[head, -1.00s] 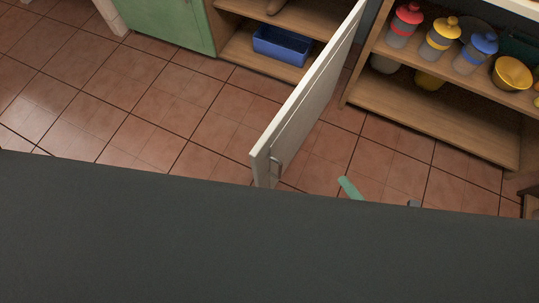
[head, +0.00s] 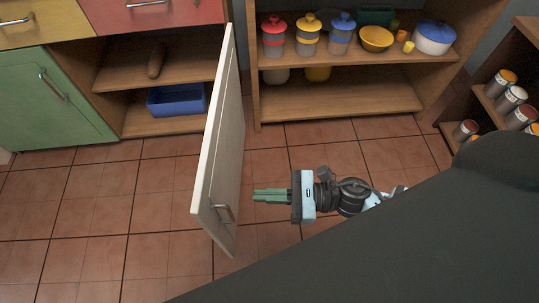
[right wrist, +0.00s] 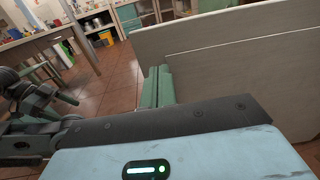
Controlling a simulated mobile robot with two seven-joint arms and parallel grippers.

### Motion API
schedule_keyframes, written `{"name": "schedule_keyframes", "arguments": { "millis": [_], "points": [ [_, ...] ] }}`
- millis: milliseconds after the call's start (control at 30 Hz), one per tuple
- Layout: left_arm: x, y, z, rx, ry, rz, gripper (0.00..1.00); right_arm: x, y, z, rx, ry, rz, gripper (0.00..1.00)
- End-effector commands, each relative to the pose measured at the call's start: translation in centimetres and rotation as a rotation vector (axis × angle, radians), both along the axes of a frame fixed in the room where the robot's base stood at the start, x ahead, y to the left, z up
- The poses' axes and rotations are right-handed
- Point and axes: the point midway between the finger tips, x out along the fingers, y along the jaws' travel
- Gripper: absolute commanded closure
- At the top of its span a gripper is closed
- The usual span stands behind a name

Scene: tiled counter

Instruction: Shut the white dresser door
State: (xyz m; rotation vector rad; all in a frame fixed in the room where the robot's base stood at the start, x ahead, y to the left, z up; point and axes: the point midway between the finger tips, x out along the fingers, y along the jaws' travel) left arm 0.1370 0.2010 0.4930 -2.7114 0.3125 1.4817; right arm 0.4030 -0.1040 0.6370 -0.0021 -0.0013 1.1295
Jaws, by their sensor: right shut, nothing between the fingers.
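The white dresser door (head: 224,150) stands wide open, swung out from the dresser. Its metal handle (head: 222,212) is near the free edge. My right gripper (head: 256,195) is shut and empty, with green fingers pointing left at the door's right-hand face. Whether the fingertips touch the door I cannot tell. In the right wrist view the door (right wrist: 240,70) fills the right side, with the shut green fingers (right wrist: 157,78) beside it. The opened dresser compartment (head: 165,72) shows a shelf, a brown object (head: 157,58) and a blue bin (head: 176,100). My left gripper is not in view.
To the right, an open shelf (head: 345,106) holds several lidded jars, a yellow bowl (head: 376,38) and a blue-lidded pot (head: 434,37). A dark rack with several jars (head: 512,98) stands at far right. A green door (head: 60,95) is at left. The tiled floor (head: 105,205) is clear.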

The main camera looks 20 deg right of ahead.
Motion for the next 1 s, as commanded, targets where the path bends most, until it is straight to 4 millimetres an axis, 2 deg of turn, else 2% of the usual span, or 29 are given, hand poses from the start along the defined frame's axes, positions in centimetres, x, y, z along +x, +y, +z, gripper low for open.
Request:
{"name": "schedule_keyframes", "arguments": {
  "millis": [300,500,700,1000],
  "points": [
    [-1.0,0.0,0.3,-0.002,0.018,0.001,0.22,2.7,5.5,0.2,0.002,-0.001,0.000,1.00],
    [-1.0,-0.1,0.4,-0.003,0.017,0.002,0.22,3.9,8.0,0.1,0.002,0.000,-0.001,1.00],
    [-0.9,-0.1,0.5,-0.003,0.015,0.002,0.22,4.4,9.2,0.1,0.001,0.000,-0.001,1.00],
    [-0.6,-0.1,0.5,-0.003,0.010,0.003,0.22,4.4,9.3,0.0,0.002,0.001,-0.002,1.00]
  ]
}}
